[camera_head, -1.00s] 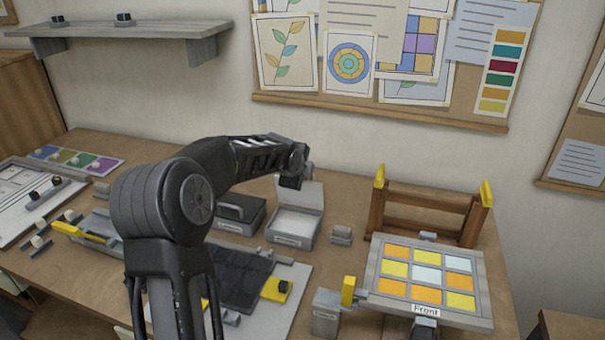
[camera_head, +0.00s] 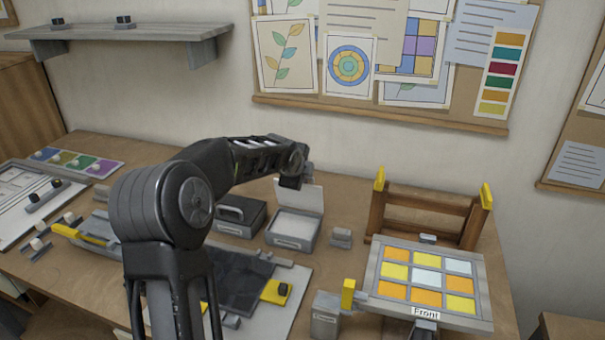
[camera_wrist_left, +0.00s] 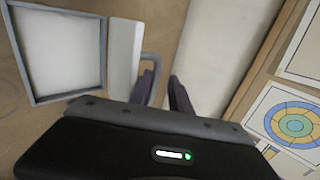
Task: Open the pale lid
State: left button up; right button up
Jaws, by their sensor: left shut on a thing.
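The pale lid (camera_head: 300,197) stands raised, roughly upright, at the back of a grey box (camera_head: 290,238) with a pale inside. In the left wrist view the lid (camera_wrist_left: 124,52) is seen nearly edge-on beside the open box (camera_wrist_left: 68,50). A grey handle (camera_wrist_left: 150,70) sticks out from it. My left gripper (camera_head: 293,178) is at the lid's top edge in the head view. In the wrist view its dark fingers (camera_wrist_left: 163,74) are at the handle, shut on it. The fingertips are partly hidden in the head view. My right gripper is not in view.
A dark box with a handle (camera_head: 240,214) stands just left of the pale one. A small grey block (camera_head: 341,237) is to its right. A wooden rack (camera_head: 425,212) and a framed colour grid (camera_head: 427,278) stand further right.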

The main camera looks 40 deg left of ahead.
pick_arm(q)
jog(key=shift+w+a+r+p, duration=0.15)
jog(key=shift+w+r+p, duration=0.1)
jog(key=shift+r+p, duration=0.4)
jog(key=shift+w+a+r+p, duration=0.1)
jog(key=shift+w+r+p, duration=0.15)
jog(key=shift+r+p, duration=0.35)
jog(key=shift+w+a+r+p, duration=0.1)
jog(key=shift+w+r+p, duration=0.2)
jog(key=shift+r, duration=0.45)
jog(key=o, duration=0.6)
jog(key=shift+s+d+r+p, duration=0.1)
jog(key=shift+s+r+p, duration=0.05)
jog(key=shift+r+p, duration=0.35)
jog(key=shift+s+r+p, duration=0.1)
jog(key=shift+r+p, duration=0.15)
jog(key=shift+r, duration=0.35)
jog(key=shift+c, duration=0.2)
jog(key=shift+s+d+r+p, duration=0.1)
jog(key=shift+s+r+p, duration=0.25)
jog(key=shift+r, duration=0.4)
jog(key=c, duration=0.6)
jog(key=shift+o, duration=0.2)
jog(key=shift+r+p, duration=0.3)
jog(key=shift+p, duration=0.05)
jog(key=shift+f, duration=0.1)
